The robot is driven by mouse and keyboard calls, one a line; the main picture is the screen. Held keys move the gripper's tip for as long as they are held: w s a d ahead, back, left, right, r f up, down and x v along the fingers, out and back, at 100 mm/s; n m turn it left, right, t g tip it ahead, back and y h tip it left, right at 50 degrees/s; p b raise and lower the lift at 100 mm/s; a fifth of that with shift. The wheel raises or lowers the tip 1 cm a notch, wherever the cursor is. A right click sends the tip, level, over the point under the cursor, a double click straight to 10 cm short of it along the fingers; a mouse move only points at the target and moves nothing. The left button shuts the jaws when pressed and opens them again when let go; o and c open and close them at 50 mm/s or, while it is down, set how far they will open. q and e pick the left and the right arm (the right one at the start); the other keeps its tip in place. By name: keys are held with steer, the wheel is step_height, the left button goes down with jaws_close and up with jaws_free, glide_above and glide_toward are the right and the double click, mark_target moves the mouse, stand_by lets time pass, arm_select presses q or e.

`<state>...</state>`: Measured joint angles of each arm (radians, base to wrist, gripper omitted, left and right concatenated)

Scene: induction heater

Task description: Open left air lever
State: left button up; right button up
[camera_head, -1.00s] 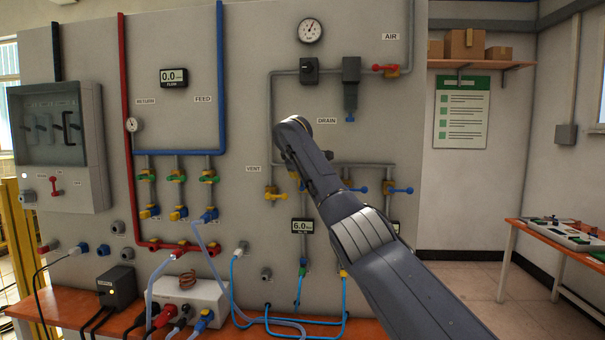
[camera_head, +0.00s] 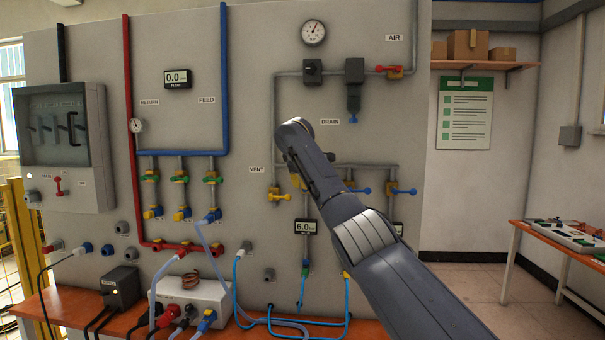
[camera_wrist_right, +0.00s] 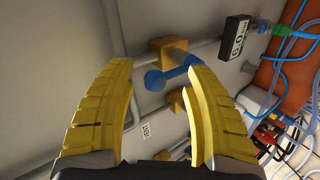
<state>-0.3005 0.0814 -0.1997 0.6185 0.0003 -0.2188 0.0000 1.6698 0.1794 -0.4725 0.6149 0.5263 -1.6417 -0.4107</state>
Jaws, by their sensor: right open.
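In the right wrist view a blue lever (camera_wrist_right: 172,75) on a yellow valve body (camera_wrist_right: 168,52) shows between the fingertips of my right gripper (camera_wrist_right: 160,70). The gripper is open, with one yellow finger on each side. I cannot tell whether a finger touches the lever. In the head view my right arm covers most of the valve right of the yellow vent lever (camera_head: 277,196), and the gripper is mostly hidden behind the arm. Two more blue levers (camera_head: 360,190) (camera_head: 404,191) show right of the arm. My left gripper is not in view.
Grey pipes link the valves on the panel (camera_head: 245,110). A 6.0 display (camera_head: 305,227) sits below the valves and also shows in the wrist view (camera_wrist_right: 236,38). Blue hoses (camera_head: 300,321) hang low near the orange bench (camera_head: 45,305). A red lever (camera_head: 390,69) is at upper right.

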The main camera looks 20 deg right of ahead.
steer(key=v, duration=1.1)
steer(key=shift+s+a+r, duration=0.15)
steer(key=shift+s+a, duration=0.1)
steer(key=shift+s, duration=0.05)
